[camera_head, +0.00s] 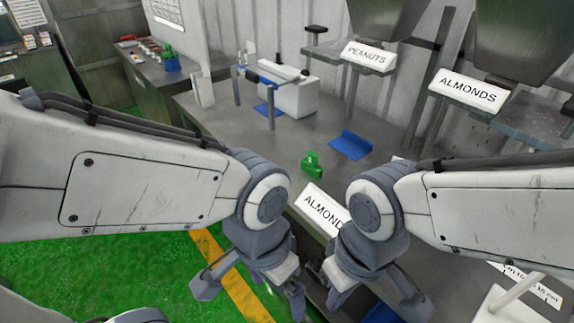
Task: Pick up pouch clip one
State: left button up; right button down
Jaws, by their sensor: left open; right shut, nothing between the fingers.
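A green clip (312,164) sits on the grey worktop, beyond my two grippers and near the front edge. A second green piece (168,54) stands on a bench further back at the left; I cannot tell which of them is pouch clip one. My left gripper (262,284) is open and empty, pointing down, in front of the worktop. My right gripper (372,288) is shut with nothing in it, low in front of the worktop; its fingertips are hard to make out. Both are apart from the green clip.
A blue bracket (351,145) lies right of the clip. A white sealer-like device (290,92) stands behind. An ALMONDS sign (322,210) is at the worktop's front. Hoppers with PEANUTS (368,56) and ALMONDS (468,91) signs stand at back right.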

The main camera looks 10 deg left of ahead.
aim_at(310, 164)
jog(key=u, duration=1.55)
jog(key=i, duration=1.4)
jog(key=z, duration=2.9)
